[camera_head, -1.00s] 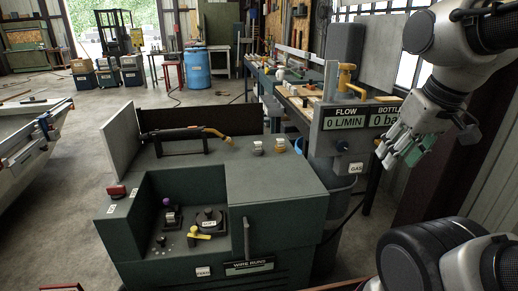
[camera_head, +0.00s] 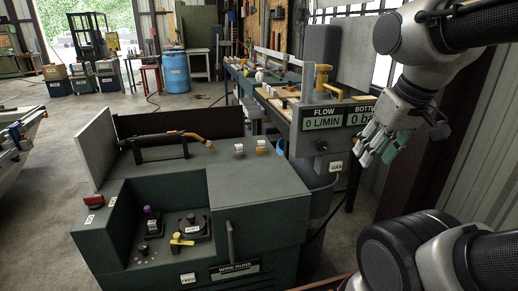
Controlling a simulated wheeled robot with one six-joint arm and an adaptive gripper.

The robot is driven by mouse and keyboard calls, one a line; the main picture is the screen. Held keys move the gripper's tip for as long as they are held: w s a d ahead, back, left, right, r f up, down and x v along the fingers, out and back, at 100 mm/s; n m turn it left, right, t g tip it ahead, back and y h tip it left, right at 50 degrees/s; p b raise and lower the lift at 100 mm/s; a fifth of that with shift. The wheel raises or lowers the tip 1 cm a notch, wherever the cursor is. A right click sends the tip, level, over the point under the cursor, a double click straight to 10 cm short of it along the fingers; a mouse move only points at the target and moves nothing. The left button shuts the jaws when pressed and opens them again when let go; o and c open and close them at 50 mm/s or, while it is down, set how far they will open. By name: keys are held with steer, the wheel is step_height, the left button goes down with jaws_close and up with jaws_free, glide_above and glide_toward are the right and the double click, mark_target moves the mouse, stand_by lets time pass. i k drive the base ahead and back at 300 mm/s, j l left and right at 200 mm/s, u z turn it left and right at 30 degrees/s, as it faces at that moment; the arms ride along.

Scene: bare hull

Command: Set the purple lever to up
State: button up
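The purple lever (camera_head: 147,210) is a small purple knob on a dark mount. It sits in the recessed panel of the dark green welding machine (camera_head: 262,190), at the left. Its exact setting is too small to tell.
Beside the purple lever are a round dial and a yellow lever (camera_head: 180,240). A red switch (camera_head: 93,199) is on the left ledge. A welding torch (camera_head: 165,138) lies on top. The flow post (camera_head: 322,120) stands near my gripper. Open floor lies left.

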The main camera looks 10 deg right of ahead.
mark_target(147, 209)
steer(key=j+u, duration=0.2)
steer(key=u, duration=0.15)
steer(key=j+u, duration=0.2)
steer(key=u, duration=0.2)
